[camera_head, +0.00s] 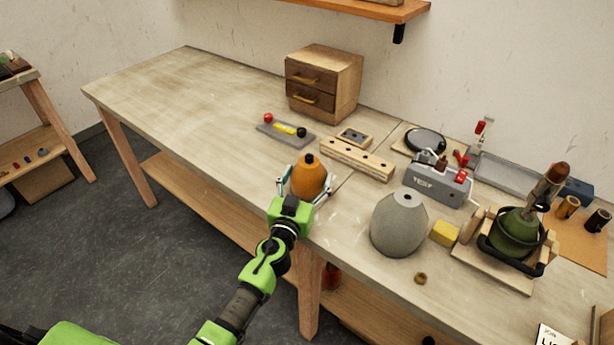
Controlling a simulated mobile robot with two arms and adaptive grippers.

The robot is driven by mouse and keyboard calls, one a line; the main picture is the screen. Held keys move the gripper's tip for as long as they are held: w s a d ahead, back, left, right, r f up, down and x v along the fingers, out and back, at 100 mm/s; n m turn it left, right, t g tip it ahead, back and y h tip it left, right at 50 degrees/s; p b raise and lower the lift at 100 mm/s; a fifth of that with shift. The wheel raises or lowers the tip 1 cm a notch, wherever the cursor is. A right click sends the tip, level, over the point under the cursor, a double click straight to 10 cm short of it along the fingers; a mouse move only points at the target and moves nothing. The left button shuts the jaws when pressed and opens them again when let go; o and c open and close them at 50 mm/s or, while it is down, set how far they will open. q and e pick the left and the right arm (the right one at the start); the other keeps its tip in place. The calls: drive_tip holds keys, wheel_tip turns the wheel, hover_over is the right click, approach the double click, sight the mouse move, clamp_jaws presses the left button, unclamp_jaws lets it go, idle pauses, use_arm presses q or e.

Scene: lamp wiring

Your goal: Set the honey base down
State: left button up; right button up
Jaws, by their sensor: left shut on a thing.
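The honey base (308,178) is an orange-amber rounded body with a dark cap on top. It is upright at the front edge of the workbench (190,110), near the middle of the view. My left gripper (306,188) is shut on the honey base, with a finger on either side of it. Whether its underside touches the bench top cannot be told, since the gripper hides it. My right gripper is not in view.
A grey rounded base (398,225), a yellow block (444,233) and a green base in a wooden cradle (516,232) stand to the right. A grey tester (437,183), a holed wooden block (357,159) and a drawer box (324,82) stand behind. The bench's left part is clear.

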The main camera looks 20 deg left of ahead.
use_arm(q)
drive_tip(key=shift+r, duration=0.4)
drive_tip(key=o, duration=1.7)
drive_tip(key=shift+f, duration=0.5)
drive_tip(key=shift+c, duration=0.2)
drive_tip(key=o, duration=0.4)
drive_tip(key=shift+s+r, duration=0.15)
